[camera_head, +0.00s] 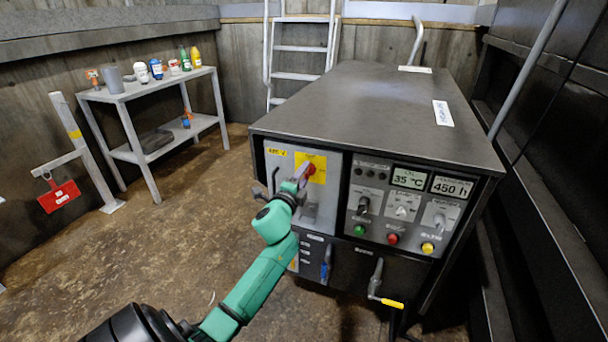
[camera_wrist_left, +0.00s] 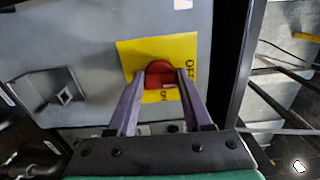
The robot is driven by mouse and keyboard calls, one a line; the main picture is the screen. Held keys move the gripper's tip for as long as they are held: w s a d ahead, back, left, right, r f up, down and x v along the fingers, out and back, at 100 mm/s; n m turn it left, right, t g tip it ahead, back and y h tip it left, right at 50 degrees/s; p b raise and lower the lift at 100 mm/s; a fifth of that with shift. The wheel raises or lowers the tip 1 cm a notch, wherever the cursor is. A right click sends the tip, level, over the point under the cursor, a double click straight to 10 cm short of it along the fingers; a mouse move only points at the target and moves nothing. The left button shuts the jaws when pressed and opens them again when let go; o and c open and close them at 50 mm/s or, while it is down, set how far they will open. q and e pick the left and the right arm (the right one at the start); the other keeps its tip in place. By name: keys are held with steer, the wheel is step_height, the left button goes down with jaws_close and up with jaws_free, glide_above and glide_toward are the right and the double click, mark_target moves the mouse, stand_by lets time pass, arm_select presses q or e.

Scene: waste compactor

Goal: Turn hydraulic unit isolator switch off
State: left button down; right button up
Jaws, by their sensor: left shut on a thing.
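The isolator switch is a red knob (camera_head: 309,169) on a yellow plate (camera_head: 318,168) at the upper left of the hydraulic unit's front panel. In the left wrist view the red knob (camera_wrist_left: 160,74) sits between my fingertips, and the yellow plate (camera_wrist_left: 128,52) carries the letters "OFF" at its right side and "ON" below the knob. My left gripper (camera_head: 301,174) reaches the panel from the front and is shut on the knob; it also shows in the left wrist view (camera_wrist_left: 160,82). My right gripper is not in view.
The unit's grey cabinet (camera_head: 370,105) has gauges, small knobs and coloured buttons right of the switch. A blue lever (camera_head: 326,264) and a yellow-tipped lever (camera_head: 390,302) are below. A shelf table (camera_head: 130,95) with bottles stands at the left wall. The floor between is clear.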

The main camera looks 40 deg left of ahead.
arm_select(q)
steer(key=shift+f+n, duration=0.1)
steer(key=shift+n, duration=0.2)
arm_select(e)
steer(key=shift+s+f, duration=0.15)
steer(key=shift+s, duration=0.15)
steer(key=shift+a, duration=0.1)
arm_select(q)
steer(key=shift+c, duration=1.6)
jaws_free()
steer(key=v, duration=1.4)
steer(key=shift+s+p, duration=0.3)
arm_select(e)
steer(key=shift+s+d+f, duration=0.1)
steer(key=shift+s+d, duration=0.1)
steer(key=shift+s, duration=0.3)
arm_select(q)
steer(key=shift+d, duration=0.15)
